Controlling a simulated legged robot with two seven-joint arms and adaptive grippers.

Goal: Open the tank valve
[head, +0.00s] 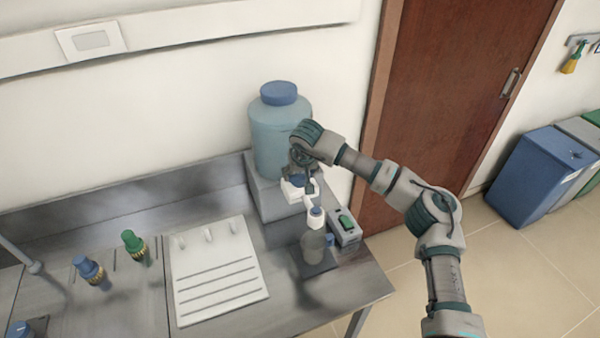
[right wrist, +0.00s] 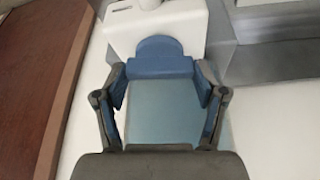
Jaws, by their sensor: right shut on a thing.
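The tank (head: 268,145) is a translucent blue jug with a darker blue lid (head: 279,93), standing on a grey raised block at the back right of the bench. Its white valve (head: 292,190) sticks out low at the front. My right gripper (head: 301,181) is at this valve, shut on its blue handle. In the right wrist view, the right gripper (right wrist: 163,80) has its fingers on either side of the blue valve handle (right wrist: 160,58), in front of the white valve body (right wrist: 150,27). The exact finger contact is partly hidden in the head view. My left gripper is not in view.
Below the valve stand a bottle with a white top (head: 314,245) and a small grey device (head: 345,229) with a green part. A white rack board (head: 215,270) lies left, with green (head: 132,241) and blue (head: 87,267) bench taps beyond. A brown door (head: 450,90) stands right.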

